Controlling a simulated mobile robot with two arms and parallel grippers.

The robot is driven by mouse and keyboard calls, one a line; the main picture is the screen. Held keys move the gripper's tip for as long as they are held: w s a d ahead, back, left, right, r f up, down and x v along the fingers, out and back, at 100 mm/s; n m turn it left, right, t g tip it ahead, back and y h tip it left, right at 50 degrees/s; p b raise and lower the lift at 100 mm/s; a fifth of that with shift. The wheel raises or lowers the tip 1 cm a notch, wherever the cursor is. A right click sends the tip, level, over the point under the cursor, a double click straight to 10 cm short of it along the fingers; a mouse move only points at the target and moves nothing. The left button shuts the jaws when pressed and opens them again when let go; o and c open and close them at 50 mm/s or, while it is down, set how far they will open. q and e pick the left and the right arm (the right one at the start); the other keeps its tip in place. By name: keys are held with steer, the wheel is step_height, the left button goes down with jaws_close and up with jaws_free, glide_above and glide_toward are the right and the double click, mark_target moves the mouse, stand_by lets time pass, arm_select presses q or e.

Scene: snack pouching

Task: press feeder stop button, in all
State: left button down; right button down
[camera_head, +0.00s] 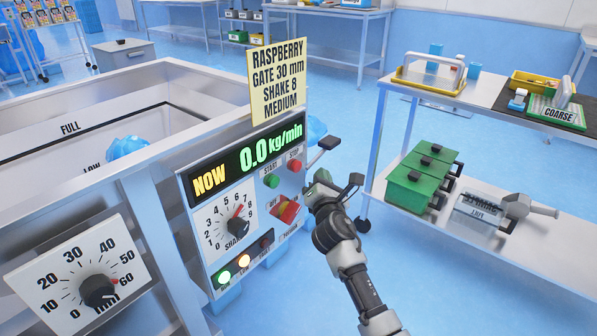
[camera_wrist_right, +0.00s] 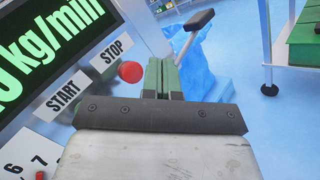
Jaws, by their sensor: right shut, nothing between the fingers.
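The red stop button (camera_head: 295,165) sits at the upper right of the feeder's control panel (camera_head: 205,250), beside the green start button (camera_head: 271,181). The stop button also shows in the right wrist view (camera_wrist_right: 131,72), just left of the fingertips. My right gripper (camera_head: 316,186) is beside the panel's right edge, a little below and right of the stop button. Its green fingers (camera_wrist_right: 163,72) are shut and empty, and look apart from the button. The display (camera_head: 245,158) reads 0.0 kg/min. My left gripper is not in view.
A red rocker switch (camera_head: 288,210), a shake knob (camera_head: 238,227) and a lit green lamp (camera_head: 224,277) are on the panel. A black-ended lever (camera_head: 328,143) sticks out behind my right gripper. A shelf unit (camera_head: 480,205) with green boxes (camera_head: 420,185) stands at right.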

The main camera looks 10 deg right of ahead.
mark_target(297, 166)
arm_select(q)
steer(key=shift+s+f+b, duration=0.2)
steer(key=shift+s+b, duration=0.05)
steer(key=shift+b, duration=0.65)
arm_select(e)
steer(key=shift+w+a, duration=1.05)
steer(key=shift+w, duration=0.25)
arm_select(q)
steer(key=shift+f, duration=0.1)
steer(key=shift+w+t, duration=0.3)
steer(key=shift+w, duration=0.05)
arm_select(e)
steer(key=shift+w+a, duration=0.3)
steer(key=shift+w, duration=0.05)
